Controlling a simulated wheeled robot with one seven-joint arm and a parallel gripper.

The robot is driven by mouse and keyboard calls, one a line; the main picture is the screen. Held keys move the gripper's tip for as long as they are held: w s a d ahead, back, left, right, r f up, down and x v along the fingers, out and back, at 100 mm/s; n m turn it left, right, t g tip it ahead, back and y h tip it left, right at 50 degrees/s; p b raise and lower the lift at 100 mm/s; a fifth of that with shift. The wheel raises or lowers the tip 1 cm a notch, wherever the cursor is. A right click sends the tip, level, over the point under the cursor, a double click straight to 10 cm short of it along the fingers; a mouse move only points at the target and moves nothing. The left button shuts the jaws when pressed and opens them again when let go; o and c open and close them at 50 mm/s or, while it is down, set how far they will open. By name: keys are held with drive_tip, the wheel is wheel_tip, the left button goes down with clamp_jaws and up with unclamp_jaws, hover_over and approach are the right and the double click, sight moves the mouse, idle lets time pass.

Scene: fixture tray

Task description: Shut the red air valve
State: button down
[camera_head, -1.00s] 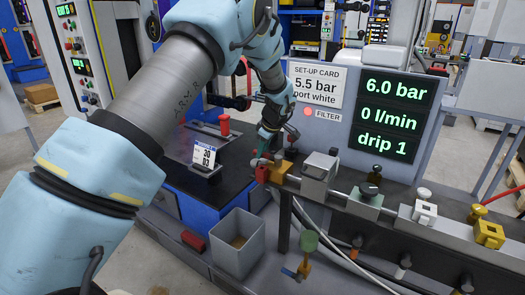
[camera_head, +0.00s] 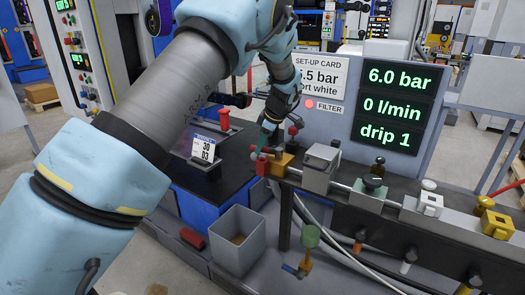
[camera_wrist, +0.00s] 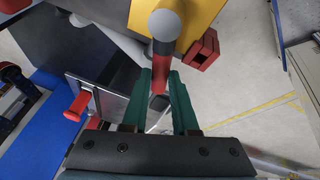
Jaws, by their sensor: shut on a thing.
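The red air valve has an orange-yellow body (camera_head: 283,164) at the left end of the manifold rail. In the wrist view its body (camera_wrist: 205,18) is at the top, with a red lever (camera_wrist: 161,68) reaching down from a round grey end. My gripper (camera_wrist: 161,90) has its green fingers on both sides of the lever and is shut on it. The lever's dark tip shows between the fingers. In the head view my gripper (camera_head: 266,143) is small beside the valve, and most of the lever is hidden there.
A red block (camera_wrist: 203,50) sits beside the valve body. The rail carries a grey block (camera_head: 321,170) and white (camera_head: 430,204) and yellow (camera_head: 497,224) fittings. A grey bin (camera_head: 238,240) stands below left. The display (camera_head: 393,105) reads 6.0 bar, 0 l/min, drip 1.

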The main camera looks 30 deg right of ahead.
drive_tip(key=shift+s+a+n+y, duration=0.3)
drive_tip(key=shift+n, duration=0.5)
drive_tip(key=c, duration=0.7)
unclamp_jaws()
drive_tip(key=b+v, duration=0.2)
drive_tip(key=v, duration=0.8)
drive_tip(key=shift+d+r, duration=0.1)
drive_tip(key=shift+r, duration=0.3)
drive_tip(key=shift+c, duration=0.2)
